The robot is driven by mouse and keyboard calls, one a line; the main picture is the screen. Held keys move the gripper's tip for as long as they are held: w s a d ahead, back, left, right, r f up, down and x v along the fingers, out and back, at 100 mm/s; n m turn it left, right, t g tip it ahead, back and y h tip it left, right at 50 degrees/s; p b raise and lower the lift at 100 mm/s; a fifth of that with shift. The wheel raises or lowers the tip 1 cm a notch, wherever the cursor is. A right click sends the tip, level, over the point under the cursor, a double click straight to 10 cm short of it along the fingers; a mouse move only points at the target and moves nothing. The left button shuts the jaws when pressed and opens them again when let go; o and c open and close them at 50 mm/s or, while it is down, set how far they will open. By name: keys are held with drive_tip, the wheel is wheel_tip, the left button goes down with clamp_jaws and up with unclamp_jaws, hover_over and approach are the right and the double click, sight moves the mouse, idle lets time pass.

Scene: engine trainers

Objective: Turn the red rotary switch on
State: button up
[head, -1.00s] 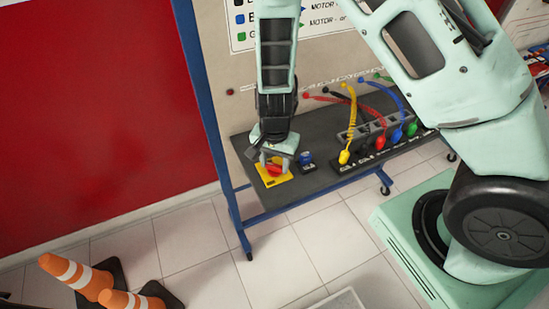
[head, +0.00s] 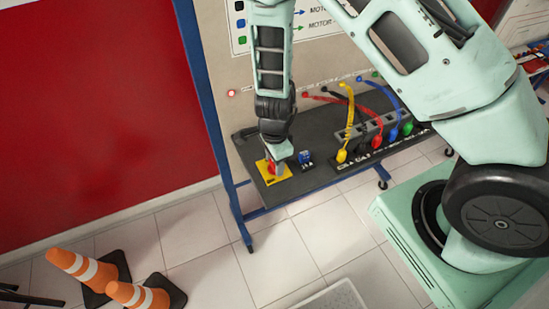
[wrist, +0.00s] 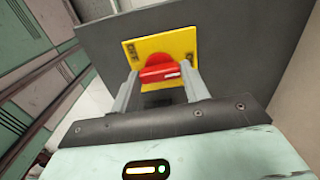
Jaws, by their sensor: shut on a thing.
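The red rotary switch (wrist: 160,73) sits on a yellow plate (wrist: 184,42) in the wrist view. In the head view the red switch (head: 270,168) and its yellow plate (head: 267,181) are at the left end of the dark bench. My gripper (wrist: 163,88) has its two grey fingers on either side of the red knob and is shut on it. In the head view my gripper (head: 278,164) points down over the switch and hides part of it. A small red light (head: 231,93) on the panel behind looks lit, with a bright ring.
A blue switch (head: 305,158) stands just right of the yellow plate. Further right are coloured plugs and cables (head: 365,140) on the dark bench (head: 325,125). Orange cones (head: 85,268) stand on the floor at lower left.

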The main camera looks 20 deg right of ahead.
idle(0.4)
drive_tip(key=o, duration=1)
drive_tip(key=shift+r, duration=0.1)
wheel_tip(320, 180, up, 17)
drive_tip(key=shift+r+p, duration=0.15)
drive_tip(key=shift+p, duration=0.5)
drive_tip(key=shift+a, duration=0.1)
drive_tip(key=s+a+n+b, duration=0.2)
drive_tip(key=s+n+b, duration=0.1)
drive_tip(key=s+n, duration=0.3)
drive_tip(key=s+a+r+n+b, duration=0.1)
drive_tip(key=s+a+n+b, duration=0.1)
drive_tip(key=s+n, duration=0.5)
drive_tip(key=s+a+r+n+b, duration=0.1)
drive_tip(key=s+a+n+b, duration=0.1)
drive_tip(key=s+n+b, duration=0.2)
drive_tip(key=shift+s+a+n+y+b, duration=0.15)
drive_tip(key=shift+s+n, duration=0.4)
drive_tip(key=shift+n, duration=0.9)
drive_tip(key=shift+s+a+n+y+b, duration=0.1)
drive_tip(key=shift+s+n, duration=0.45)
drive_tip(key=shift+n, duration=0.85)
drive_tip(key=shift+s+a+n+y+b, duration=0.15)
drive_tip(key=shift+s+n, duration=0.4)
drive_tip(key=shift+n, duration=0.9)
